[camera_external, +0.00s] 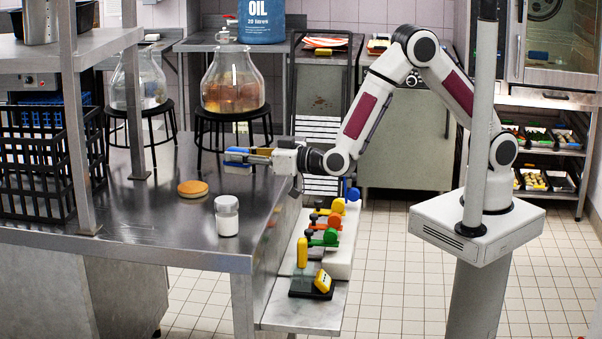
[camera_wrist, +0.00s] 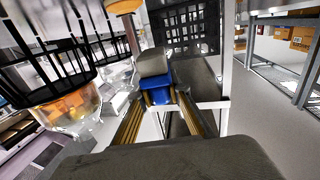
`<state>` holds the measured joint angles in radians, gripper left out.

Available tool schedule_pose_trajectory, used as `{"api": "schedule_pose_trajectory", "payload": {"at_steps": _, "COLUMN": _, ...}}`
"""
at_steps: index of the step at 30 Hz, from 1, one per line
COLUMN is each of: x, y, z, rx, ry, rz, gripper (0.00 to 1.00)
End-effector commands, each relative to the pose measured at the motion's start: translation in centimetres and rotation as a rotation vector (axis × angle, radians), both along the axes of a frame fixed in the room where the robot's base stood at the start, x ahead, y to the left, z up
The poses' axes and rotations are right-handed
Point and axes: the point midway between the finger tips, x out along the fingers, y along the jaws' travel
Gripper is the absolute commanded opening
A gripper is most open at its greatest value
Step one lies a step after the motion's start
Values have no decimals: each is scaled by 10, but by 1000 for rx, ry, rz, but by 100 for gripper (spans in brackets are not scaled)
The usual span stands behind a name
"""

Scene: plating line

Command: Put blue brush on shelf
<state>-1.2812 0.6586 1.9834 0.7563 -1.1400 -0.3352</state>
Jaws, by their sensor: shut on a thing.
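The blue brush (camera_external: 236,151) is held sideways above the steel table (camera_external: 150,215), near its right side, with a blue back and a paler part. My gripper (camera_external: 258,157) is shut on it. In the wrist view the brush (camera_wrist: 158,92) shows blue with a grey block between the fingertips of my gripper (camera_wrist: 163,100). A low side shelf (camera_external: 305,312) runs along the table's right side. It bears several coloured handled items in yellow, orange, green and red, and a blue one (camera_external: 352,193) at its far end. Which shelf the task names is not clear.
An orange round pad (camera_external: 192,188) and a lidded jar (camera_external: 227,217) stand on the table. A black crate (camera_external: 30,185) is at the left, beside a metal post (camera_external: 75,130). Glass vessels (camera_external: 232,82) stand on black stools behind the brush. The front of the table is bare.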

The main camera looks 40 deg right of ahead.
Motion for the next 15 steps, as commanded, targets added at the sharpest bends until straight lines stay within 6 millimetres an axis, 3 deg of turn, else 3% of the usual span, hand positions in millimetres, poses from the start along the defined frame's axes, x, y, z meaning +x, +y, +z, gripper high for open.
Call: {"api": "schedule_pose_trajectory", "payload": {"at_steps": 15, "x": 3, "y": -4, "z": -6, "rx": 0, "ry": 0, "rz": -18, "gripper": 0}}
